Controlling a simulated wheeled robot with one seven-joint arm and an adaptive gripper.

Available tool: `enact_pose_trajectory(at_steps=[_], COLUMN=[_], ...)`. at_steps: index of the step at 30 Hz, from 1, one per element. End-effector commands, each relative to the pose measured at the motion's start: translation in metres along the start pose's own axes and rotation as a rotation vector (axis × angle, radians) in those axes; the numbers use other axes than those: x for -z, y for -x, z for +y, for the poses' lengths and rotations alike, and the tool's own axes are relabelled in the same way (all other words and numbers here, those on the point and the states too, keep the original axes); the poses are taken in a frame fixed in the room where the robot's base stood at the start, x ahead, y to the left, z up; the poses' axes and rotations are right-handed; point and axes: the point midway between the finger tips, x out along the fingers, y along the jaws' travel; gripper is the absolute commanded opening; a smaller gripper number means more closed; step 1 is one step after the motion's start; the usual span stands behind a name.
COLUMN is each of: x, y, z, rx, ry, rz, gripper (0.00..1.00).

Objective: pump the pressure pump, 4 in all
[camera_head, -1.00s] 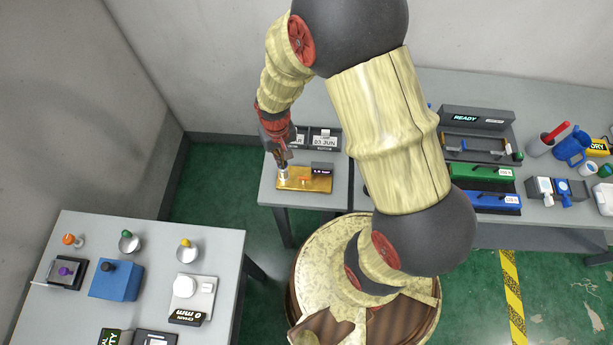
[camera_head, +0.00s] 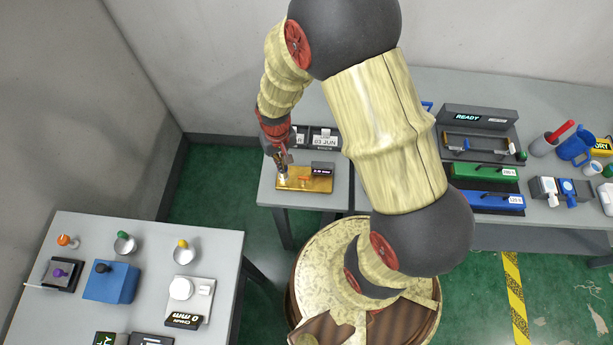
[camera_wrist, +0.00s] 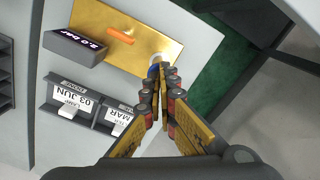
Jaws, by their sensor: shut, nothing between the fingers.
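The pressure pump is a brass plate (camera_head: 318,186) on the small grey table, with a dark display block (camera_head: 322,169) and a short orange bar (camera_head: 304,180). In the wrist view the brass plate (camera_wrist: 183,48) shows the orange bar (camera_wrist: 120,35) and the display (camera_wrist: 80,46), which ends in "bar"; its digits are hard to read. A white-topped post with blue below it (camera_wrist: 155,59) stands near the plate's edge. My gripper (camera_wrist: 160,70) is shut and empty, its tips at this post, apparently touching it. My gripper (camera_head: 282,174) partly hides the post in the head view.
Date holders (camera_head: 324,138) stand behind the plate, close to my gripper. The left table (camera_head: 218,251) carries knobs, bowls and a blue box (camera_head: 112,283). The right bench holds a READY device (camera_head: 477,118), green and blue units and cups. Green floor separates the tables.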

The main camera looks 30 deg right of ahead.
Motion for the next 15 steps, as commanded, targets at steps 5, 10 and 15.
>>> enact_pose_trajectory(at_steps=[5, 10, 15], x=[-0.001, -0.001, -0.001], y=[-0.001, 0.003, 0.012], z=[0.0, 0.0, 0.0], rx=[0.0, 0.0, 0.0], ry=[0.0, 0.0, 0.0], rz=[-0.003, -0.002, -0.002], gripper=[0.0, 0.0, 0.0])
